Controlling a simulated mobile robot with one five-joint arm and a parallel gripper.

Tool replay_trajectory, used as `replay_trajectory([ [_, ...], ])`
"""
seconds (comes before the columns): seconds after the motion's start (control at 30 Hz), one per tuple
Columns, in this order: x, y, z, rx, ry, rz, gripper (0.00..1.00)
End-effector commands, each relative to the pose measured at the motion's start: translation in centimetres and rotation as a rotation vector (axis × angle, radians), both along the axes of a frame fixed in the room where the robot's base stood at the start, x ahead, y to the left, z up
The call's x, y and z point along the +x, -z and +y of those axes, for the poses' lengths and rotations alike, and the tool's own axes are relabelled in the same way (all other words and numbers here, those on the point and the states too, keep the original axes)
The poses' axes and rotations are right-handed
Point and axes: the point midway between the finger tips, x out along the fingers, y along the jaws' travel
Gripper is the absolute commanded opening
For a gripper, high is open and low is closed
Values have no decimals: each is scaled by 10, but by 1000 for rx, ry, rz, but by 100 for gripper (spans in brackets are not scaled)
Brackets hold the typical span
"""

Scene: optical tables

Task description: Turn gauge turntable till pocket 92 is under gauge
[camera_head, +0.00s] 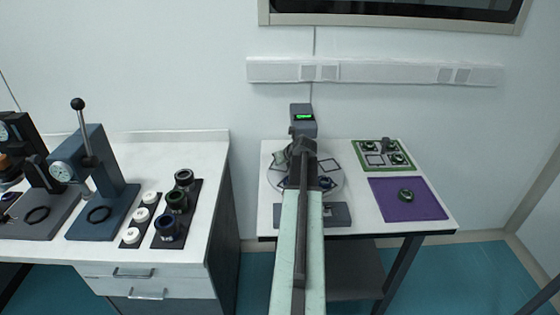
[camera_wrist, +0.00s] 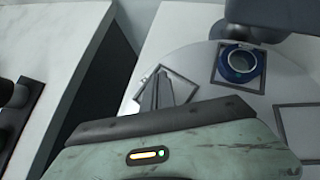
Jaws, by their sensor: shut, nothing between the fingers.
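The gauge turntable (camera_wrist: 205,63) is a pale round disc with dark square pocket outlines. It also shows in the head view (camera_head: 331,196), partly hidden by my arm. My gripper (camera_wrist: 157,84) is shut and empty in the wrist view, its tips over or at a square pocket (camera_wrist: 180,84) near the disc's left edge. I cannot tell whether they touch the disc. A blue ring part (camera_wrist: 240,64) sits in another pocket, close to the dark gauge stand (camera_wrist: 262,14). The gauge's green display (camera_head: 304,117) shows at the back in the head view. No pocket numbers are legible.
Right of the turntable lie a green-edged board (camera_head: 384,172) and a purple mat (camera_head: 425,208) with a dark round part (camera_head: 406,195). A gap separates this table from the left bench (camera_head: 160,150), which holds a lever press (camera_head: 98,170) and trays of parts.

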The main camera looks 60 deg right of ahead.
Motion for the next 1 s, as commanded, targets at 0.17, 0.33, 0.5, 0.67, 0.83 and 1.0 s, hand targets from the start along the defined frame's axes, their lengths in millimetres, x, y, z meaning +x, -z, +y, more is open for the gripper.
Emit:
replay_trajectory([
  [0.17, 0, 0, 0, 0, 0, 0, 0],
  [0.33, -2, -2, 0, 0, 1, 0, 0],
  [0.5, -13, -17, 7, -1, 2, 0, 0],
  [0.67, -34, -41, 18, 1, 2, 0, 0],
  [0.83, -51, -56, 26, 0, 3, 0, 0],
  [1.0, -52, -53, 26, 0, 1, 0, 0],
])
